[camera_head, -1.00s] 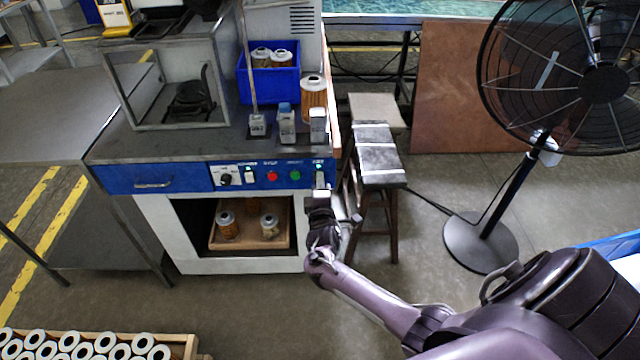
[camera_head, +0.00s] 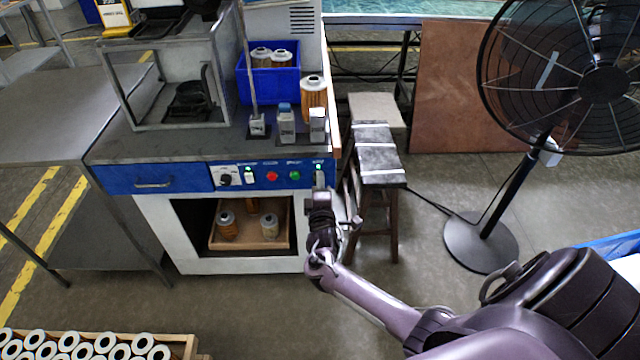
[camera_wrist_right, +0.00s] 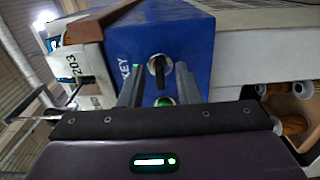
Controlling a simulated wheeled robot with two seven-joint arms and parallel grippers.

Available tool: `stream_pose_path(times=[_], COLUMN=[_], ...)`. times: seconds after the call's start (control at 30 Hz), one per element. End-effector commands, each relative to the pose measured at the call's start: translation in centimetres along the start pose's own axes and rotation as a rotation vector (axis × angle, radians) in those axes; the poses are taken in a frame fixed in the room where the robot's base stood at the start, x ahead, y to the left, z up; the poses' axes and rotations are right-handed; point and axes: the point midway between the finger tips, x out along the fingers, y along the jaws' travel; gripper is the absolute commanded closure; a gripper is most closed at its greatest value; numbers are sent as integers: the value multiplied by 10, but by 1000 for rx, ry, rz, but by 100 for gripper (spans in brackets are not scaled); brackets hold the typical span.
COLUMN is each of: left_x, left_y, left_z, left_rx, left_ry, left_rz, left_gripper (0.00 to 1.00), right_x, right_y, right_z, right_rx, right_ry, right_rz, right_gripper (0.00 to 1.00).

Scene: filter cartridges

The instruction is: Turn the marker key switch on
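The marker key switch (camera_head: 319,180) is at the right end of the blue front panel (camera_head: 150,180). In the right wrist view, the key switch (camera_wrist_right: 158,68) is a round metal lock with a dark key bar, beside the printed word KEY. A green light glows close to it. My right gripper (camera_head: 319,194) is in front of and just below the switch. Its two grey fingers (camera_wrist_right: 159,88) are apart, one on each side of the switch in the wrist view, with nothing held. Contact is not visible. My left gripper is not in view.
The panel also carries a black selector knob (camera_head: 225,179), a red button (camera_head: 272,176) and a green button (camera_head: 294,175). Below is an open bay with a wooden tray (camera_head: 270,240). A stool (camera_head: 378,175) stands close at the right, and a black fan (camera_head: 600,85) beyond.

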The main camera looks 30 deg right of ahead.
Motion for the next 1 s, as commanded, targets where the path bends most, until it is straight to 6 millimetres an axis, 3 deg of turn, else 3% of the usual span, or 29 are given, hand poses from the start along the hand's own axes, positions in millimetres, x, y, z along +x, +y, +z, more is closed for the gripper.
stream_pose_path(times=[0.4, 1.0], left_x=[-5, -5], left_y=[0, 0], left_z=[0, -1], left_rx=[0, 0], left_ry=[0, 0], left_rz=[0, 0], left_gripper=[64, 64], right_x=[-65, -73], right_y=[-1, -1], right_z=[0, 0], right_rx=[1, 0], right_ry=[2, 0], right_rz=[-4, -2], right_gripper=[70, 70])
